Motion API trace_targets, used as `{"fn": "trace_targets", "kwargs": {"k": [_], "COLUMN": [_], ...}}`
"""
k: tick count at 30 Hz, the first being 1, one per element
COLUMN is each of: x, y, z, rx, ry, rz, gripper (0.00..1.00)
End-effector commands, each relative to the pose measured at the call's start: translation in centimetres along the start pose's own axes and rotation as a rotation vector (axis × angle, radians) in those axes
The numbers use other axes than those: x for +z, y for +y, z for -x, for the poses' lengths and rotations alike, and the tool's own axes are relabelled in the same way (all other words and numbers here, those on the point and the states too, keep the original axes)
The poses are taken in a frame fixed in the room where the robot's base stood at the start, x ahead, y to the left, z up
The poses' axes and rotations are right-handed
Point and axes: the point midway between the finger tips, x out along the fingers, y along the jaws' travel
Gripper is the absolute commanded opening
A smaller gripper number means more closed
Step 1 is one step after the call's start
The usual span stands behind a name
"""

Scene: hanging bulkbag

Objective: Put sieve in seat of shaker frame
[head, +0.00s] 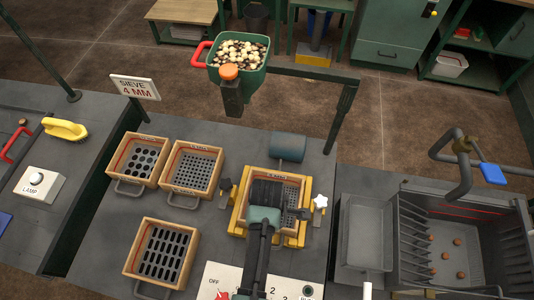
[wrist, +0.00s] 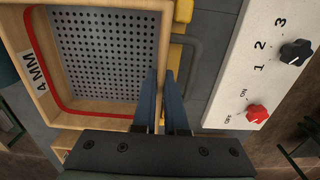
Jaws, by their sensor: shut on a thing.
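The wooden sieve with a perforated metal plate, a red band and a "4 MM" label shows in the wrist view (wrist: 105,50). In the head view the sieve (head: 292,184) is within the outline of the yellow shaker frame (head: 239,217), partly hidden by my arm. My gripper (wrist: 166,75) is shut on the sieve's wooden wall, on the side with the wire handle. Yellow parts of the frame show beside that wall. I cannot tell whether the sieve rests fully down in the seat.
Three other sieves (head: 137,161) with different holes stand left of the frame. A control panel (wrist: 245,65) with knobs lies on the handle side. A green hopper (head: 240,60) hangs behind.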

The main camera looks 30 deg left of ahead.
Motion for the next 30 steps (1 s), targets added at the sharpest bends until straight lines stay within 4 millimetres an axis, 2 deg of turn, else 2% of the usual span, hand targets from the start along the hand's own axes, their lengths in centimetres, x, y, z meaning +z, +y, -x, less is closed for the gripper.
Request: {"fn": "trace_targets", "kwargs": {"k": [7,8,12,20,24,30], "x": [0.0,0.0,0.0,0.0,0.0,0.0], "y": [0.1,0.0,0.0,0.0,0.1,0.2], "z": [-0.3,-0.3,-0.3,-0.2,0.5,3.9], "rx": [0.003,0.000,0.000,0.000,0.002,0.006], "ry": [0.000,0.000,0.000,0.000,0.000,0.000], "rz": [0.000,0.000,0.000,0.000,0.000,0.000], "gripper": [0.00,0.15,0.40,0.40,0.40,0.40]}}
